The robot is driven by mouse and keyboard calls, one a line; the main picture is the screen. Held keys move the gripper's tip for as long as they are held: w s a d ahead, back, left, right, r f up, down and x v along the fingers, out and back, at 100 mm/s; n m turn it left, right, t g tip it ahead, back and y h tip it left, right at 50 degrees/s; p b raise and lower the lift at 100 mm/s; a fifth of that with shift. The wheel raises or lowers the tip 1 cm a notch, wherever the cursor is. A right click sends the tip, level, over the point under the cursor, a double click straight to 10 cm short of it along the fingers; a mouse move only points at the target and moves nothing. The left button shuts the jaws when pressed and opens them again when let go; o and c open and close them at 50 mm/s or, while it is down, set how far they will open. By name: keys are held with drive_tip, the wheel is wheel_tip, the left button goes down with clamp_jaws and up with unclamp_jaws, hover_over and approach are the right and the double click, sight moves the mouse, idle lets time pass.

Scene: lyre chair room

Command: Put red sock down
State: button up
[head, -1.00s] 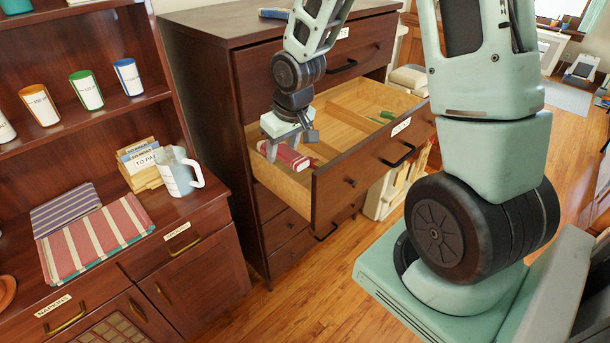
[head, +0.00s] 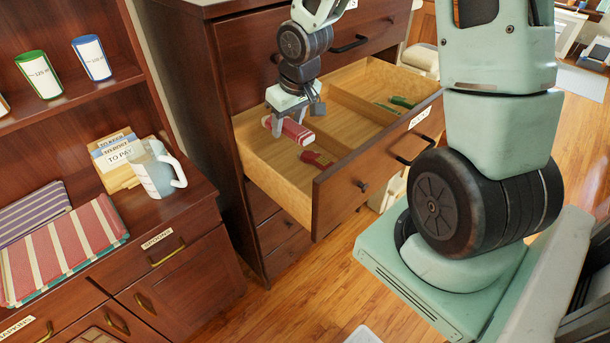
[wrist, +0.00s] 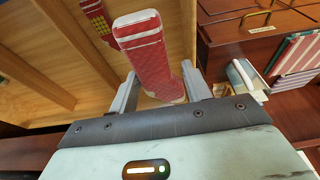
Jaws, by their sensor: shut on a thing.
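The red sock (head: 296,131) with white bands is gripped between the fingers of my gripper (head: 290,134). In the wrist view the sock (wrist: 150,62) stands between the two fingers (wrist: 160,88), its white-banded end pointing away from the palm. My gripper holds it over the left compartment of the open drawer (head: 333,200). I cannot tell exactly how far the sock is above the drawer floor. Another red piece with a yellowish pattern (head: 318,159) lies in that compartment, and it also shows at the top of the wrist view (wrist: 97,18).
Wooden dividers (head: 345,122) split the drawer, with green items (head: 402,101) in the right part. The dark dresser (head: 235,70) rises behind. To the left, a cabinet holds a pitcher (head: 155,170), a card box (head: 115,155) and folded striped cloths (head: 65,245).

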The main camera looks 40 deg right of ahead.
drive_tip(key=f+b, duration=0.2)
drive_tip(key=f, duration=0.4)
drive_tip(key=f+b, duration=0.3)
drive_tip(key=f, duration=0.3)
drive_tip(key=f+b, duration=0.2)
drive_tip(key=f, duration=0.3)
drive_tip(key=shift+w+d+f, duration=0.25)
drive_tip(key=shift+f, duration=0.15)
drive_tip(key=shift+f+b, duration=0.1)
drive_tip(key=shift+b, duration=0.2)
drive_tip(key=shift+f, duration=0.15)
drive_tip(key=o, duration=1)
drive_tip(key=shift+o, duration=0.2)
